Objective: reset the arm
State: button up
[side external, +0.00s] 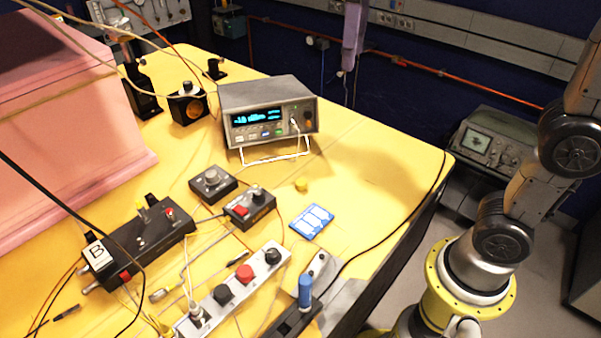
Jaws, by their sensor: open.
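My gripper is not in view. Only links of my arm show at the right, beside the yellow table (385,190), and they run out of the picture at the upper right edge. Whether the gripper holds anything cannot be seen here.
On the table stand a bench meter (268,112) with a lit display, a pink foam block (60,140), a black box marked B (140,240), a blue-and-white card (312,222) and a power strip (232,290). Loose cables cross the left side. The table's right part is mostly clear.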

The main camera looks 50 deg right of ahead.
jog(key=s+d+f+m+t, duration=0.1)
jog(key=s+d+f, duration=0.15)
jog(key=s, duration=0.25)
jog(key=s+d+f+m+t, duration=0.1)
jog(key=s+f+t, duration=0.15)
jog(key=s, duration=0.35)
notch_tip(320, 180, down, 10)
jog(key=s+m+t, duration=0.1)
jog(key=s+m, duration=0.1)
jog(key=shift+d+f+y, duration=0.15)
jog(key=shift+d+y, duration=0.05)
jog(key=shift+y, duration=0.1)
jog(key=shift+s+t, duration=0.1)
jog(key=shift+t, duration=0.15)
